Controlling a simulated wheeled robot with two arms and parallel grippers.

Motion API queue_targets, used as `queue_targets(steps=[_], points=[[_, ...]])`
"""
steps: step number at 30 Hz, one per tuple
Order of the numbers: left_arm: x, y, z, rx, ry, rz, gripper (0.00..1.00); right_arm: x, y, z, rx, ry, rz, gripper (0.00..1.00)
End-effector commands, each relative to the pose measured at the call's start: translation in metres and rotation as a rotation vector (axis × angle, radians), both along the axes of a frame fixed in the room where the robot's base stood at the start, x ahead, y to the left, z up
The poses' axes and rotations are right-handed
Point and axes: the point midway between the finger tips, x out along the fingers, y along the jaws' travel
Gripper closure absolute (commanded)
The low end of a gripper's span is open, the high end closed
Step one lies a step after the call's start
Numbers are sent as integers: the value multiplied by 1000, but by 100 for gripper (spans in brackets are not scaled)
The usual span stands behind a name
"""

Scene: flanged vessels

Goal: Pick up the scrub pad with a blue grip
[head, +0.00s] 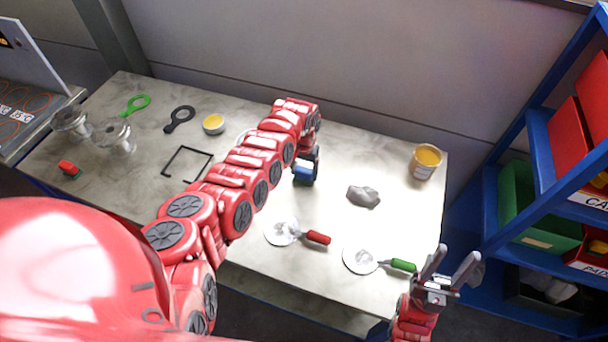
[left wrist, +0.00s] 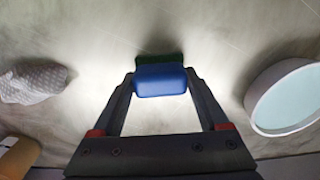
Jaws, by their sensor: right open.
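The scrub pad has a blue grip (left wrist: 160,80) and a dark green pad (left wrist: 158,59) that shows just beyond it in the left wrist view. In the head view the blue grip (head: 303,172) is at the middle of the table, partly hidden by my left gripper (head: 306,164). In the left wrist view my left gripper (left wrist: 160,84) has a finger against each side of the blue grip, with no gap visible. I cannot tell whether the pad touches the table. My right gripper (head: 447,270) is open and empty, off the table's front right corner.
A grey stone-like lump (head: 363,196) lies right of the pad. A red-handled tool (head: 317,237) and a green-handled tool (head: 403,265) lie nearer the front. A yellow-filled jar (head: 426,162) stands at the right. A blue shelf (head: 541,130) stands beyond the table's right edge.

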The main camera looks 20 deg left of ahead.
Motion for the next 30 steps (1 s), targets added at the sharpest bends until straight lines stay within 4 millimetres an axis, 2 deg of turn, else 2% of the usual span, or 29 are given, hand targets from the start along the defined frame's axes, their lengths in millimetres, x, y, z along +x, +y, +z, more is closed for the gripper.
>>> queue_targets(steps=[1, 5, 6, 19, 23, 26, 30], points=[[0, 0, 0, 0, 0, 0, 52, 0, 0, 0, 0, 0, 0, 50], [0, 0, 0, 0, 0, 0, 76, 0, 0, 0, 0, 0, 0, 50], [0, 0, 0, 0, 0, 0, 78, 0, 0, 0, 0, 0, 0, 50], [0, 0, 5, 1, 2, -1, 79, 0, 0, -3, 0, 0, 0, 50], [2, 0, 17, -2, -6, 1, 79, 0, 0, -7, 0, 0, 0, 50], [2, 0, 28, -2, -8, 2, 79, 0, 0, -17, 0, 0, 0, 50], [-14, -2, 33, -1, -2, -10, 79, 0, 0, -17, 0, 0, 0, 50]])
